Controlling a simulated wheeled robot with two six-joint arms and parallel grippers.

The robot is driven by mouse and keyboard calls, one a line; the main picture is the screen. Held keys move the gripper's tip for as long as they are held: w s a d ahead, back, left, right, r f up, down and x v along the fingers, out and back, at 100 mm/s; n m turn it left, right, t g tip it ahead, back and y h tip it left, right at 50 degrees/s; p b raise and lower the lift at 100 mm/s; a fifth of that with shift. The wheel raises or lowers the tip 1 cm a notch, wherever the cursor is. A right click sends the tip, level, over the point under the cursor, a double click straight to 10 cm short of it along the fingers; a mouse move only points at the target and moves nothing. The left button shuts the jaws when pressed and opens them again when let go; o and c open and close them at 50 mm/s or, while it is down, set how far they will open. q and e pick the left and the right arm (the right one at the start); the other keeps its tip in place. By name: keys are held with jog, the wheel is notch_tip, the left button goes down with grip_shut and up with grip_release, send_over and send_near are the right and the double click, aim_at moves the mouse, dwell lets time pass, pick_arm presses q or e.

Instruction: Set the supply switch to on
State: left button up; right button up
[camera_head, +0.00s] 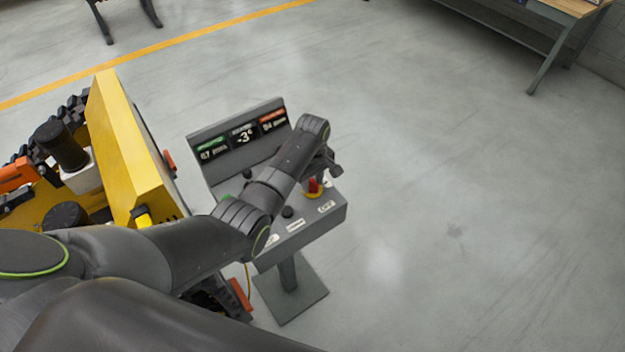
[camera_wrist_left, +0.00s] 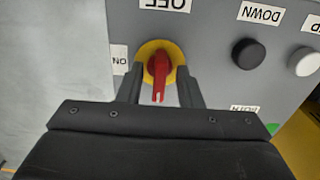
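The supply switch is a red rotary handle on a yellow round plate (camera_head: 313,187), on the grey control panel of a pedestal. In the left wrist view the red handle (camera_wrist_left: 158,68) stands upright in the picture, its long end with a pale mark towards me. The OFF label (camera_wrist_left: 165,5) is above it and the ON label (camera_wrist_left: 118,59) to its left, both turned over. My left gripper (camera_wrist_left: 160,76) is open, one finger on each side of the handle, with gaps visible. In the head view my left gripper (camera_head: 328,168) is just above the switch. My right gripper is not in view.
A black button (camera_wrist_left: 248,54) by the DOWN label and a white button (camera_wrist_left: 304,62) sit right of the switch. The pedestal's display (camera_head: 243,138) stands behind the panel. A yellow tracked carrier (camera_head: 125,150) is close on the left. The floor to the right is clear.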

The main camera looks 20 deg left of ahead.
pick_arm(q)
grip_shut()
